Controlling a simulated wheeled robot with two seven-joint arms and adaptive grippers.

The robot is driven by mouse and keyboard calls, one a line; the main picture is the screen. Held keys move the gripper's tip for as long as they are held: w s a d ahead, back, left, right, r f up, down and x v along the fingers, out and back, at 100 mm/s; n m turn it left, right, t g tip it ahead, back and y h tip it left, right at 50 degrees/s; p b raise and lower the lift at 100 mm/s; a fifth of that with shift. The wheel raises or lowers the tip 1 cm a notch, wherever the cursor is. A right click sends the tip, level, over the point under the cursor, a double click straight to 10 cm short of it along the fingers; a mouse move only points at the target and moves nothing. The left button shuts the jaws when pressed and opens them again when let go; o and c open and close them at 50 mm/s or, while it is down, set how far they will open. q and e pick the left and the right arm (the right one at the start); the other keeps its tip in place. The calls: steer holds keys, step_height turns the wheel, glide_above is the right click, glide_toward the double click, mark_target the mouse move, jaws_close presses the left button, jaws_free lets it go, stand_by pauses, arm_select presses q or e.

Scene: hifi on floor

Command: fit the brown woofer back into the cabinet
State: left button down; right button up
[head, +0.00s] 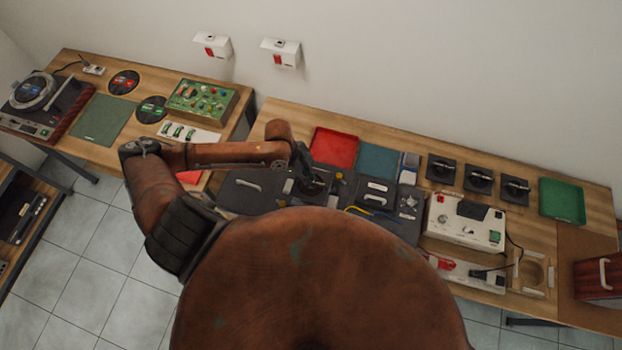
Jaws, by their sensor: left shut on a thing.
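My left gripper (306,179) is at the end of the rusty orange arm, over the middle of the long bench. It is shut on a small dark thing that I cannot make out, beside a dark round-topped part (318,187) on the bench. I cannot tell whether the held thing is the brown woofer. No brown woofer shows clearly, and I cannot pick out the cabinet for sure among the dark units. My right gripper is not in view.
Dark panels with handles (250,186) lie beside the gripper. A red tray (334,146) and teal mat (379,160) lie behind. Right are three black square pieces (479,179), a white device (466,221), a green tray (561,201) and a red handled box (597,279).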

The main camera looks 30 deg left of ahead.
arm_select(q)
steer(key=shift+w+f+b, duration=0.1)
steer(key=shift+f+b, duration=1.15)
steer(key=shift+f, duration=1.9)
steer(key=shift+f, duration=0.3)
steer(key=c, duration=1.9)
jaws_free()
steer(key=shift+c, duration=0.2)
steer(key=shift+o, duration=0.2)
steer(key=shift+f, duration=0.1)
steer(key=v, duration=1.2)
steer(key=shift+d, duration=0.1)
